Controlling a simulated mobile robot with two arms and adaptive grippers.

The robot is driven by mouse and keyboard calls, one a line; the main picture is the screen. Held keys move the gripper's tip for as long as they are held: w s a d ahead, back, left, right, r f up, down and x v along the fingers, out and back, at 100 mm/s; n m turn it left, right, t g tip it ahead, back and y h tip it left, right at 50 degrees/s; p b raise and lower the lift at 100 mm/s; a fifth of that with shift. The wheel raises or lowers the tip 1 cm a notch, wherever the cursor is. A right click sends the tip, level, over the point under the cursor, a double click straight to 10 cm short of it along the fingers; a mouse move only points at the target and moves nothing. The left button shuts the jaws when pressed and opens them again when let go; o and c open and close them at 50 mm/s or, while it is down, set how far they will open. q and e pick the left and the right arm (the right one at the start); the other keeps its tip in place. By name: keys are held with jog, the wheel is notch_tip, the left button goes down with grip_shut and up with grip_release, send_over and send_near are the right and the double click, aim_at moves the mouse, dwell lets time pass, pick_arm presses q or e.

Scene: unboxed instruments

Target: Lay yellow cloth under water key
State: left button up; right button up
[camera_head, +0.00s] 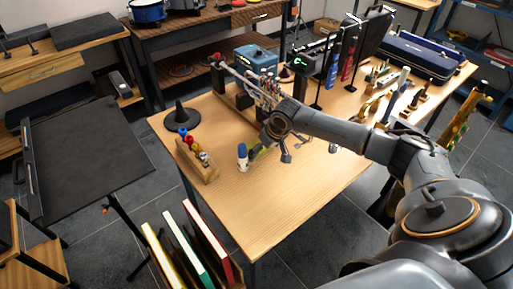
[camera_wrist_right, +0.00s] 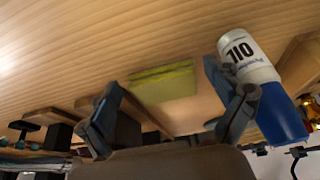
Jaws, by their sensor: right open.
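A folded yellow cloth (camera_wrist_right: 164,83) lies on the wooden table and shows between my right fingers in the wrist view. In the head view the yellow cloth (camera_head: 256,152) is partly hidden by my gripper. My right gripper (camera_head: 273,150) is open, its fingers pointing down at the table beside the cloth; nothing is held. My left gripper is not in view.
A white bottle with a blue part (camera_wrist_right: 258,75) stands close beside my right finger. The front of the wooden table (camera_head: 270,205) is clear.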

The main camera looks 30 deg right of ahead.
jog(key=c, duration=0.9)
jog(key=shift+o, duration=0.2)
jog(key=shift+r, duration=0.1)
